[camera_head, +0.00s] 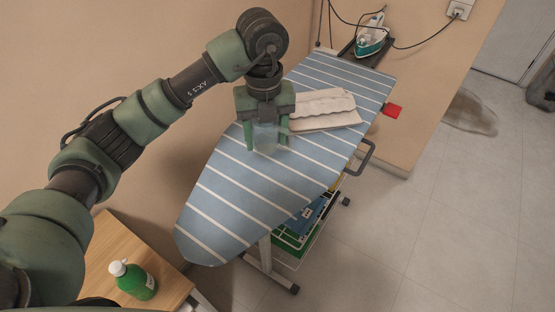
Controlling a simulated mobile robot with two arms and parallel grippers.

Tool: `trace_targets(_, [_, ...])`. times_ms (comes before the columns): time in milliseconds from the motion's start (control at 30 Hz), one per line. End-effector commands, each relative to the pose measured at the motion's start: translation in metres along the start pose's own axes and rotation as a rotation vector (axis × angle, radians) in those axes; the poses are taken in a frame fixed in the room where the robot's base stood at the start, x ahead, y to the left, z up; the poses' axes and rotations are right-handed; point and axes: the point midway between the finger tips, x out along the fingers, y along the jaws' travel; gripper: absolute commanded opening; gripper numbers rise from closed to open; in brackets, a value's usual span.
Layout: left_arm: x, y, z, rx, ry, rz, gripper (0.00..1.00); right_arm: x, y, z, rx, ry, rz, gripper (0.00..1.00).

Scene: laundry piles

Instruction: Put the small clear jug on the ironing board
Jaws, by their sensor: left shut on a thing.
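The small clear jug (265,138) is between the fingers of my left gripper (265,136), which is shut on it. The jug is see-through and partly hidden by the fingers. The gripper points down over the middle of the ironing board (225,205), which has a blue cover with white stripes. I cannot tell whether the jug's base touches the board. My right gripper is not in view.
Folded cream cloths (325,108) lie on the board just right of the gripper. A green iron (371,40) stands at the board's far end. A green bottle (134,280) stands on a wooden table (110,242) at lower left. The board's near end is clear.

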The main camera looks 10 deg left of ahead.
Motion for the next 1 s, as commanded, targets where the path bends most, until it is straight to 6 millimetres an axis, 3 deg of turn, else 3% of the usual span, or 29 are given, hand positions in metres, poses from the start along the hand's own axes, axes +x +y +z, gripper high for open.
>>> trace_targets(300, [0.076,0.001,-0.001,0.000,0.002,0.002,0.17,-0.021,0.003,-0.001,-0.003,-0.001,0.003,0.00])
trace_targets(800, [0.134,0.000,0.000,0.000,0.000,0.000,0.17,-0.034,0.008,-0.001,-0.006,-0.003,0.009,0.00])
trace_targets(1000, [0.137,0.000,0.001,0.001,-0.002,-0.001,0.17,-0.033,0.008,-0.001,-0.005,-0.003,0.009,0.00])
